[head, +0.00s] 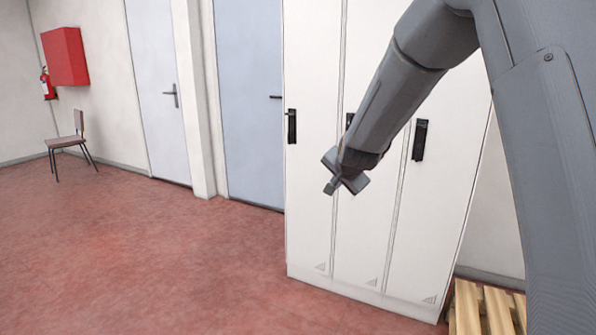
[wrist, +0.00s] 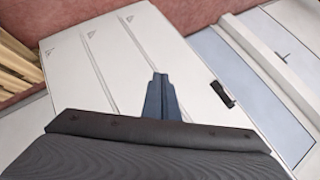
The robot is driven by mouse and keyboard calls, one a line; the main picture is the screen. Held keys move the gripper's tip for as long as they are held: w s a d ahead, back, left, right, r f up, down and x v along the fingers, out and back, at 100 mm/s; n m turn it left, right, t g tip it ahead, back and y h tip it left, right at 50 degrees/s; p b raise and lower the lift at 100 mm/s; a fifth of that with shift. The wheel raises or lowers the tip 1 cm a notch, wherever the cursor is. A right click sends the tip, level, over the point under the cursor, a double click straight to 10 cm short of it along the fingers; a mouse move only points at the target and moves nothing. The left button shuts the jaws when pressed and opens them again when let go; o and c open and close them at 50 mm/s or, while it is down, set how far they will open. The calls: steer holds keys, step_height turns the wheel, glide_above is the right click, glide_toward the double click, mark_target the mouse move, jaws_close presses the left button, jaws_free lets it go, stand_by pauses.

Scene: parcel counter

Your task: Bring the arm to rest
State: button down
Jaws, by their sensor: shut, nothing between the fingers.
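My grey arm reaches in from the upper right of the head view and slants down to the left. My gripper (head: 331,188) is at its end, in front of the white lockers (head: 309,220). It is shut with nothing in it. In the wrist view the dark fingers of my gripper (wrist: 160,78) are together and point at the lockers (wrist: 85,75), which appear turned over in that view. I cannot tell the distance between the fingers and the locker doors.
A wooden pallet (head: 484,312) lies right of the lockers. Two pale blue doors, one left (head: 155,90) and one nearer (head: 247,100), stand left of them. A chair (head: 70,143), a red box (head: 65,57) and an extinguisher (head: 46,84) are at far left. The red floor (head: 140,250) is clear.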

steer(key=s+d+f+n+g+p, duration=0.1)
steer(key=s+d+f+n+g, duration=0.1)
steer(key=s, duration=1.2)
steer(key=s+d+f+n+g+p, duration=0.1)
steer(key=s+d+n+g+p, duration=0.1)
steer(key=s, duration=1.3)
steer(key=s+d+f+n+g+p, duration=0.1)
steer(key=s+d+n+g, duration=0.3)
steer(key=s, duration=1)
steer(key=shift+s+f+n+g+h+p, duration=0.3)
steer(key=shift+s+f+n+g+h, duration=0.15)
steer(key=shift+f+g, duration=0.45)
steer(key=c, duration=2.5)
jaws_free()
steer(key=shift+w+r, duration=0.1)
steer(key=shift+w, duration=0.05)
